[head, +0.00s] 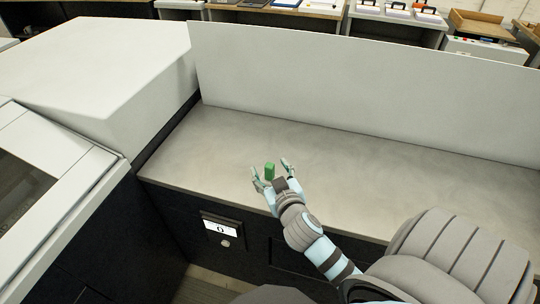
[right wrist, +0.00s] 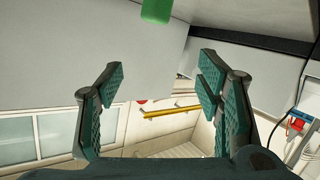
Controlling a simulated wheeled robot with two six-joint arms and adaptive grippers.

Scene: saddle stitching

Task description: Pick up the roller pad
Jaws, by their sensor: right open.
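The roller pad (head: 270,171) is a small green block on the grey worktop, near its front edge. My right gripper (head: 270,167) is open, and in the head view its fingers appear on either side of the pad. In the right wrist view the pad (right wrist: 157,10) shows at the top edge, cut off by the frame. It lies beyond the open fingertips (right wrist: 162,68), with nothing held between them. I cannot tell how far the pad is from the fingers. My left gripper is not in view.
The grey worktop (head: 390,185) is otherwise clear. A tall white panel (head: 370,90) stands along its back. A white machine cover (head: 110,75) rises at the left. A small display (head: 221,228) sits on the dark front below the worktop.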

